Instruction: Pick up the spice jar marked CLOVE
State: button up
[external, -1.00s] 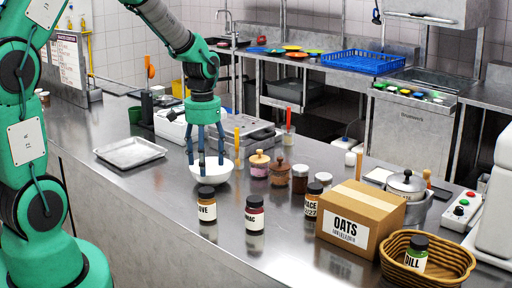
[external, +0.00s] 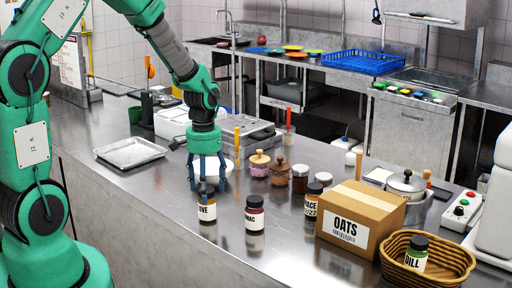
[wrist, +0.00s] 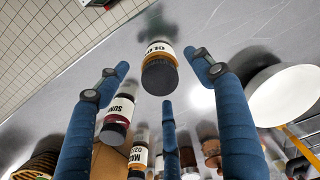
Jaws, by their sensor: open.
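The clove jar (external: 207,212) stands upright on the steel counter, its label partly reading "OVE" in the external view. In the wrist view the clove jar (wrist: 159,68) shows its dark lid and a label starting "CLO", between the fingers. My gripper (external: 207,186) is open, pointing down just above and behind the jar, with one finger overlapping its lid in the external view. In the wrist view its blue fingers (wrist: 152,85) are spread and hold nothing. Whether any finger touches the jar I cannot tell.
A jar ending "MAC" (external: 254,216) stands just right of the clove jar. A white bowl (wrist: 290,95) is close on the other side. An OATS box (external: 388,200), a basket (external: 462,262) with a DILL jar (external: 416,251) and other jars stand further right.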

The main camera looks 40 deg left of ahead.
jog(key=shift+f, duration=0.1)
jog(key=shift+f+b, duration=0.4)
jog(key=shift+f, duration=2.1)
jog(key=c, duration=1.5)
